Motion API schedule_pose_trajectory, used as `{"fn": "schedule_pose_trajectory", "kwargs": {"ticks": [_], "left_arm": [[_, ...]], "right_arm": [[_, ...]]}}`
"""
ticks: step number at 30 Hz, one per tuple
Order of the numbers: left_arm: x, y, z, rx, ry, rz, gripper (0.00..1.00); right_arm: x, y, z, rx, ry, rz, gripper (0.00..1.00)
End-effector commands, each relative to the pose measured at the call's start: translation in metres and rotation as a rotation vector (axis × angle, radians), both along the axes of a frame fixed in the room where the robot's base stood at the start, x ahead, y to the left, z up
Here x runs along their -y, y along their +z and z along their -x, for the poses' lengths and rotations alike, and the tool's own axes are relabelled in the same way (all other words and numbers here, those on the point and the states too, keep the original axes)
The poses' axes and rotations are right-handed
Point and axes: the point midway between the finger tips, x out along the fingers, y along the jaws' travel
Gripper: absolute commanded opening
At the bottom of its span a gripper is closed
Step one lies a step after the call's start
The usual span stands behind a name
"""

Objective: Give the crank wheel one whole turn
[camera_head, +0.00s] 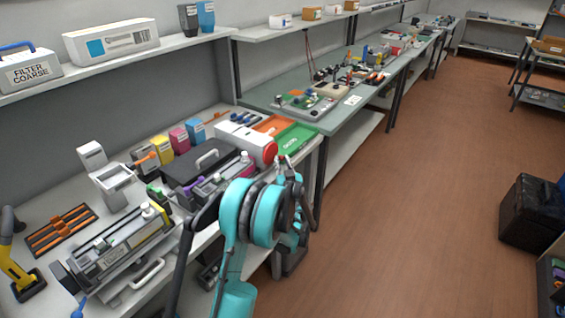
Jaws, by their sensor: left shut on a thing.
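A white machine with a red round end (268,150) stands near the front edge of the bench, left of the orange and green trays. My left arm, teal and black, rises from the bottom middle and covers much of the space in front of it. My left gripper (284,168) is small and partly hidden by its own wrist, just right of the red end. It is shut on a small part there, which I take for the crank wheel's handle. The wheel's rim and turn angle cannot be made out. My right gripper is not in view.
Toner cartridges, a grey one (120,248) and a dark one (222,178), lie on the bench at the left and near my arm. A green tray (297,136) is just beyond my gripper. The brown floor (420,210) to the right is largely clear; a black box (530,212) stands there.

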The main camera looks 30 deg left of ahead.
Motion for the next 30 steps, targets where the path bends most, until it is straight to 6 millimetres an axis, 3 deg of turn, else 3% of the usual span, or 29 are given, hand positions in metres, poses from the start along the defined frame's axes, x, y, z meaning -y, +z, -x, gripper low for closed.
{"fn": "schedule_pose_trajectory", "kwargs": {"ticks": [8,30], "left_arm": [[0.0,0.002,0.004,-0.147,-0.002,-0.009,0.0],[-0.001,0.005,0.02,-0.838,-0.001,-0.062,0.0]], "right_arm": [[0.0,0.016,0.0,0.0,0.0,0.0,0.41],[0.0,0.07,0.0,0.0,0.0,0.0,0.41]]}}
